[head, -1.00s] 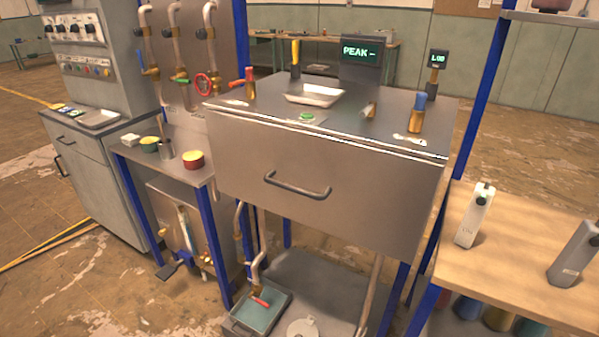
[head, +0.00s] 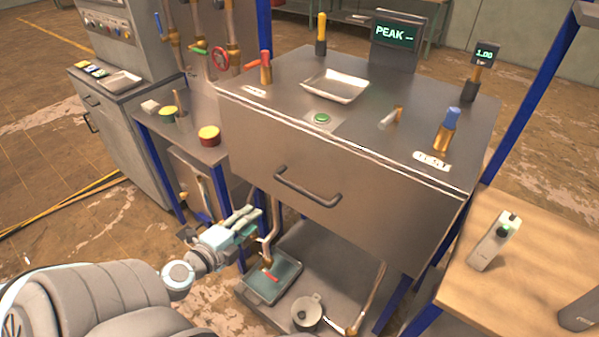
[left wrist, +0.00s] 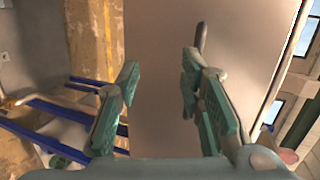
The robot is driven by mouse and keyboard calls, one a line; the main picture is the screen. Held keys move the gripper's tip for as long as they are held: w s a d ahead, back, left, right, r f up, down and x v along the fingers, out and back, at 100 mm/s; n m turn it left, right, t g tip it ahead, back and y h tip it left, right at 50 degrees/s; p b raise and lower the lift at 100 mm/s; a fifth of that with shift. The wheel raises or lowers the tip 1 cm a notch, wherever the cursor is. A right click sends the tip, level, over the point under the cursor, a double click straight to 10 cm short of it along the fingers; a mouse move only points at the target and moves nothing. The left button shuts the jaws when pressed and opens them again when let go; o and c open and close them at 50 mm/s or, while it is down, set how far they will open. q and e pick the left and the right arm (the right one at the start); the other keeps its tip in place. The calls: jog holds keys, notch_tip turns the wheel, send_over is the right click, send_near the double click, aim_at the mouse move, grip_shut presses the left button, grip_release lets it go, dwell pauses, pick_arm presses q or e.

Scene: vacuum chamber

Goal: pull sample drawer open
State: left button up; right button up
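The sample drawer (head: 385,195) is a wide grey metal front under the bench top, and it looks closed. Its dark bar handle (head: 308,188) runs across the middle of the front. My left gripper (head: 250,216) is below and to the left of the handle in the head view, apart from it. In the left wrist view the left gripper (left wrist: 160,78) is open and empty, with its green-padded fingers apart in front of the drawer face (left wrist: 160,35). The handle (left wrist: 200,38) shows there near the right finger. My right gripper is not in view.
On the bench top (head: 275,90) are a white tray (head: 336,86), a green button (head: 321,118) and coloured-handled valves. Below the drawer are a teal tray (head: 272,278) and pipes. A wooden table (head: 535,255) stands close on the right, a small side table on the left.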

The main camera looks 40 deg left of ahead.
pick_arm(q)
jog(key=m+t+h, duration=0.1)
jog(key=m+h, duration=0.1)
send_near(297, 190)
jog(key=x, duration=0.6)
jog(key=shift+w+p, duration=0.2)
jog(key=shift+p, duration=0.1)
jog(key=w+b, duration=0.1)
jog(key=w+f, duration=0.1)
jog(key=w, duration=0.1)
jog(key=shift+w+d+f+y+b, duration=0.1)
jog(key=shift+w+f+y+b, duration=0.05)
jog(key=shift+w+y+b, duration=0.15)
jog(key=shift+w, duration=0.45)
grip_shut()
